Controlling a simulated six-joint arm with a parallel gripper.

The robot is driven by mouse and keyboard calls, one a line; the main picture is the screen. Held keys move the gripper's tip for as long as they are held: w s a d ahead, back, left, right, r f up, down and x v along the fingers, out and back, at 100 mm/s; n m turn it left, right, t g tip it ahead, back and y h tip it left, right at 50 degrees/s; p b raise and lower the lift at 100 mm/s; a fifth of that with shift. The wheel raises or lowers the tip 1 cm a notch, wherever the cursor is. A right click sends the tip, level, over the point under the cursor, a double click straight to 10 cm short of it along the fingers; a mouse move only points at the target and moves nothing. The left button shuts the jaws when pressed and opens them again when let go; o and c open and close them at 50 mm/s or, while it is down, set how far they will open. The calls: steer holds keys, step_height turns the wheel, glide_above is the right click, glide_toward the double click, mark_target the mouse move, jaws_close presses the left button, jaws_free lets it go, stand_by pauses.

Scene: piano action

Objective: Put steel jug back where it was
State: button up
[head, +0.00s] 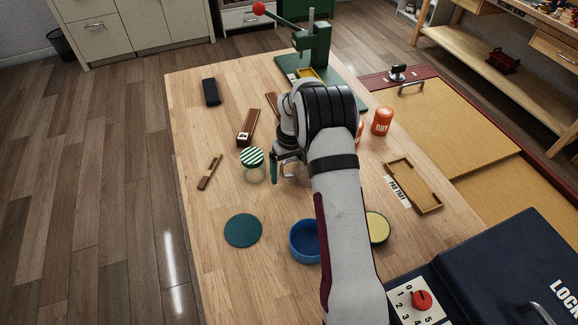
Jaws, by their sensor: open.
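I cannot make out the steel jug for certain. A small shiny grey shape (291,167) shows right beside my gripper's finger, partly covered by my arm, and I cannot tell whether it is the jug or part of the gripper. My gripper (281,172) is open, low over the middle of the table, just right of a glass jar with a green-and-white striped lid (252,157). Only one teal finger shows clearly. A flat dark teal round mat (243,231) lies bare, nearer the camera than the jar. My arm hides much of the table's middle.
A blue bowl (303,240) and a yellow-topped round item (378,228) flank my forearm. Orange tins (382,121), a pad tray (428,195), wooden pieces (248,128), a black block (210,92) and a green press (313,45) stand around. The left front table is clear.

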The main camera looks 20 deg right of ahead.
step_height(320, 180, up, 12)
steer(key=s+a+r+m, duration=0.1)
steer(key=s+a+r, duration=0.2)
steer(key=s+r, duration=0.2)
steer(key=s+a+r+m, duration=0.1)
steer(key=s+a+r, duration=0.2)
steer(key=s, duration=0.4)
steer(key=s+a+r+m, duration=0.1)
steer(key=s+a+r, duration=0.15)
steer(key=s, duration=0.45)
steer(key=s+a+f+m, duration=0.1)
steer(key=s+a, duration=0.1)
steer(key=s, duration=0.6)
steer(key=s+a+f+m+y, duration=0.1)
steer(key=s+a+f+m, duration=0.1)
steer(key=s, duration=0.5)
steer(key=shift+s+a, duration=0.35)
steer(key=shift+s, duration=0.05)
